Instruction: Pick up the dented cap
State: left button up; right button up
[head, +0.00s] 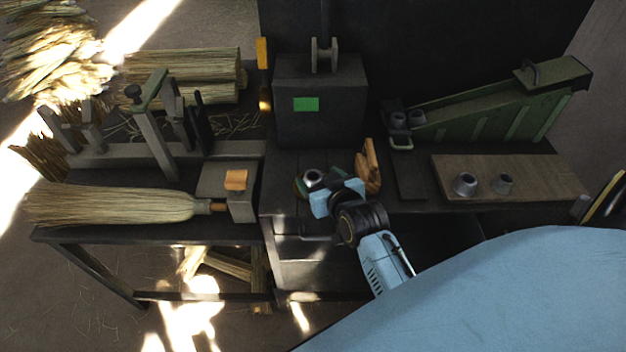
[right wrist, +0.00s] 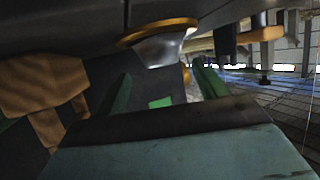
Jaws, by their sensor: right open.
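A grey metal cap (head: 313,179) stands on the dark bench at the middle, just off the tips of my right gripper (head: 318,181). In the right wrist view the cap (right wrist: 160,50) flares beside an orange ring, beyond and roughly between the two green fingers (right wrist: 165,88). The fingers are apart and not closed on it. Further caps (head: 398,119) sit at the low end of a green chute. I cannot make out a dent on any cap. My left gripper is not in view.
An orange wooden piece (head: 369,168) stands close right of my right gripper. A dark box with a green label (head: 306,104) stands behind. A broom (head: 120,203) lies left. The wooden board (head: 545,178) and green chute (head: 500,110) are right.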

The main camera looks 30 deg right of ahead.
aim_at(310, 174)
jog(key=x, duration=0.2)
jog(key=shift+w+a+f+b, duration=0.1)
jog(key=shift+w+f+b, duration=0.1)
jog(key=shift+f+b, duration=0.15)
jog(key=shift+b+x, duration=0.3)
jog(key=shift+x, duration=0.85)
jog(key=shift+w+f, duration=0.2)
jog(key=shift+w, duration=0.1)
jog(key=c, duration=0.9)
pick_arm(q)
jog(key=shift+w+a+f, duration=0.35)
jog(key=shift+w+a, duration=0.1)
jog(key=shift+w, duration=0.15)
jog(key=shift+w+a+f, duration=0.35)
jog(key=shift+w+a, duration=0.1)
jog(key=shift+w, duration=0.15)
pick_arm(e)
jog(key=shift+c, duration=0.7)
